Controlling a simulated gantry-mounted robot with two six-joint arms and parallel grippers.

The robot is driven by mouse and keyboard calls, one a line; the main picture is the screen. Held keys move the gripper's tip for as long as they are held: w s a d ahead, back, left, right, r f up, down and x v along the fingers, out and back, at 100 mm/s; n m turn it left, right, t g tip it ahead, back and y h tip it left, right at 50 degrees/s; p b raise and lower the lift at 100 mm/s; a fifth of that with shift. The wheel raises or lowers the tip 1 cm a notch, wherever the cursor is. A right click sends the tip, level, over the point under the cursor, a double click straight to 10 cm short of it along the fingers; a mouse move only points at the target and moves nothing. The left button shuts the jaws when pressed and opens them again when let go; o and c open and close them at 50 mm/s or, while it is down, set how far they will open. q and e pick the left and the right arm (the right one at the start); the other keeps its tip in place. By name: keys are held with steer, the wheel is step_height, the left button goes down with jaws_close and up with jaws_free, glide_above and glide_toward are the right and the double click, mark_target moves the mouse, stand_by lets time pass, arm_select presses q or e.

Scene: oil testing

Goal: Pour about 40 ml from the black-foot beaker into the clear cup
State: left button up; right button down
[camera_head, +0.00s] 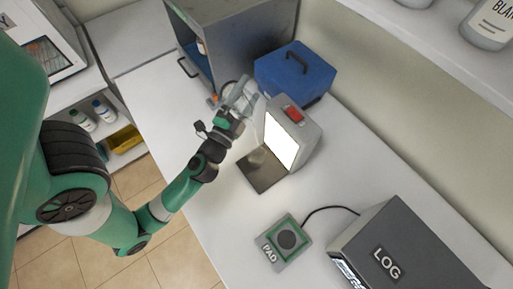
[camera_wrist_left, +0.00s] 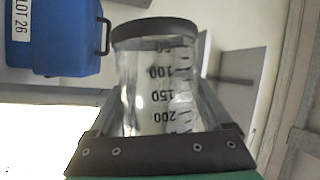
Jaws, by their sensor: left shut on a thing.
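My left gripper (camera_head: 240,98) is shut on the black-foot beaker (camera_head: 244,88), above the bench between the grey cabinet and the lit panel. In the left wrist view the clear beaker (camera_wrist_left: 158,90) sits between the fingers, with its black foot (camera_wrist_left: 155,30) at the top of the picture and the scale marks upside down. Its liquid level is hard to tell. A faint clear cup (camera_head: 257,160) seems to stand on the dark plate in front of the lit panel, below and right of the gripper. My right gripper is not in view.
The lit panel box (camera_head: 288,135) with a red switch stands close right of the gripper. A blue case (camera_head: 295,75) and a grey open cabinet (camera_head: 235,40) are behind. A PAD device (camera_head: 286,240) and LOG box (camera_head: 400,250) lie nearer; bench left of them is clear.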

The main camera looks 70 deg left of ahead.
arm_select(q)
step_height(320, 180, up, 2)
steer(key=shift+r+p, duration=0.25)
steer(key=shift+p, duration=0.15)
steer(key=shift+s+f+m+b, duration=0.1)
steer(key=shift+f+m+b, duration=0.2)
steer(key=shift+b, duration=0.15)
steer(key=a+f+n+g+h, duration=0.1)
steer(key=f+n, duration=0.2)
steer(key=f, duration=0.4)
steer(key=s+a+f+n+g+h, duration=0.1)
steer(key=a+f+n, duration=0.1)
steer(key=f+n, duration=0.2)
steer(key=s+a+f+n+g+h, duration=0.1)
steer(key=f+n, duration=0.3)
steer(key=f, duration=0.6)
steer(key=shift+a+g, duration=0.3)
steer(key=shift+a, duration=0.05)
steer(key=shift+a+p, duration=0.15)
steer(key=shift+p, duration=0.3)
steer(key=shift+a+f+n+h, duration=0.15)
steer(key=shift+f+n+h, duration=0.25)
steer(key=shift+h, duration=0.2)
steer(key=shift+a+f+n+h+b, duration=0.2)
steer(key=shift+f+n+h+b, duration=0.15)
steer(key=shift+b, duration=0.65)
steer(key=shift+a+f+n+h, duration=0.2)
steer(key=shift+a+n+h, duration=0.05)
steer(key=shift+n+h, duration=0.3)
